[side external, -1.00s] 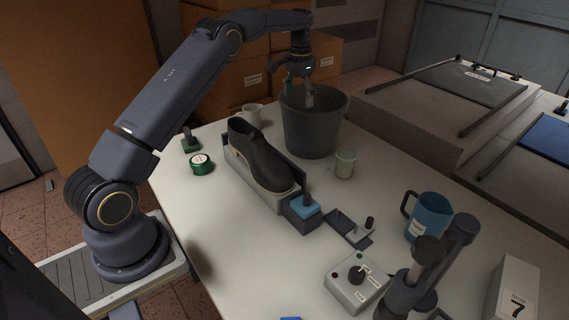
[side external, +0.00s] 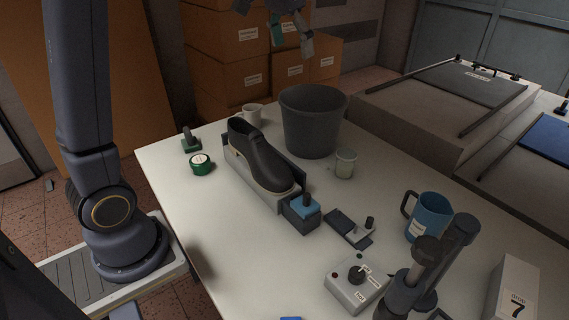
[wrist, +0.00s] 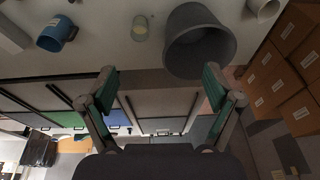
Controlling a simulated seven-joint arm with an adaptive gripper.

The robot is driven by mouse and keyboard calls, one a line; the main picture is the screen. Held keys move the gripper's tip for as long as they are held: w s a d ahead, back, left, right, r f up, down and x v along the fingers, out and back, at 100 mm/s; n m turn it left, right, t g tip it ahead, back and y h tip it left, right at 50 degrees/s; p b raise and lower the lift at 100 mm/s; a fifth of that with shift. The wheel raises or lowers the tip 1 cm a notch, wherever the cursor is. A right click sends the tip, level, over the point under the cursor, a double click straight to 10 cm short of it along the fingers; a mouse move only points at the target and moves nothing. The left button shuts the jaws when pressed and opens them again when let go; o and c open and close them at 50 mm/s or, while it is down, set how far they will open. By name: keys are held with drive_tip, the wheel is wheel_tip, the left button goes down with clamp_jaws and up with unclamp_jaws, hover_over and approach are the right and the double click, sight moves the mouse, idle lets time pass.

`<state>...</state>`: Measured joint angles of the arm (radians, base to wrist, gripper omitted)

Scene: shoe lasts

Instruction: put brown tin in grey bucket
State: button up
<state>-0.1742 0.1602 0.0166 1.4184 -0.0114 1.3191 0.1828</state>
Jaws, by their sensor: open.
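The grey bucket (side external: 311,128) stands upright at the far end of the white table, and it also shows in the wrist view (wrist: 190,14). My gripper (side external: 290,38) is above the bucket, well clear of its rim, partly cut off by the top of the side view. In the wrist view my gripper (wrist: 160,80) is open, with nothing between its fingers. I see no brown tin in either view. The bucket's floor is hidden in the side view, and its dark inside in the wrist view shows no clear object.
A black shoe on a last (side external: 262,155) lies left of the bucket. A green tin (side external: 201,165), white mug (side external: 252,114), pale jar (side external: 345,163), blue mug (side external: 428,216) and control box (side external: 356,281) stand on the table. Cardboard boxes (side external: 228,75) are stacked behind.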

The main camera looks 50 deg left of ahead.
drive_tip(key=s+d+f+t, duration=0.1)
drive_tip(key=s+d+f, duration=0.1)
drive_tip(key=s, duration=0.5)
drive_tip(key=s+d+f+t, duration=0.1)
drive_tip(key=s+d+f, duration=0.2)
drive_tip(key=s, duration=0.4)
drive_tip(key=s+d+f, duration=0.3)
drive_tip(key=s+f, duration=0.1)
drive_tip(key=s, duration=0.4)
drive_tip(key=shift+t, duration=0.4)
